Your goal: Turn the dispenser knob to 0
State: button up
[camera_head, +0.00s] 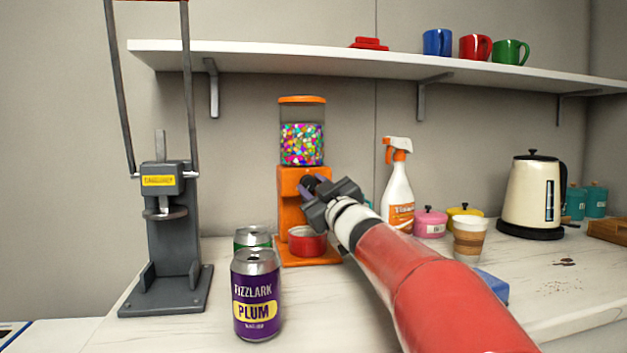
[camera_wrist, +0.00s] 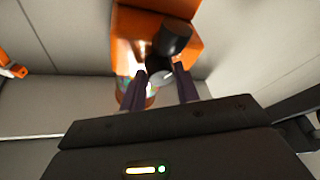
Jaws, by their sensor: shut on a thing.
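The dispenser (camera_head: 301,184) is an orange candy machine with a clear hopper of colourful sweets. It stands upright on the counter against the wall. Its dark knob (camera_head: 309,183) is on the front and mostly covered by my gripper (camera_head: 314,188). In the wrist view the knob (camera_wrist: 173,40) is a black cylinder in front of the orange body (camera_wrist: 130,40), near the purple fingers of my gripper (camera_wrist: 164,87). My gripper is shut on the knob. No number marks around the knob are readable, so its setting cannot be told.
A red pot (camera_head: 307,242) sits on the dispenser's base. A purple can (camera_head: 257,295), a green can (camera_head: 252,236) and a grey can crusher (camera_head: 170,240) stand to the left. A spray bottle (camera_head: 397,190), a cup (camera_head: 470,240) and a kettle (camera_head: 533,195) stand to the right.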

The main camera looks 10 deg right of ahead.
jog(key=shift+n, duration=0.6)
jog(key=o, duration=1)
jog(key=b+v, duration=0.1)
jog(key=v, duration=0.6)
jog(key=shift+s+d, duration=0.2)
jog(key=shift+s, duration=0.2)
jog(key=shift+c, duration=0.3)
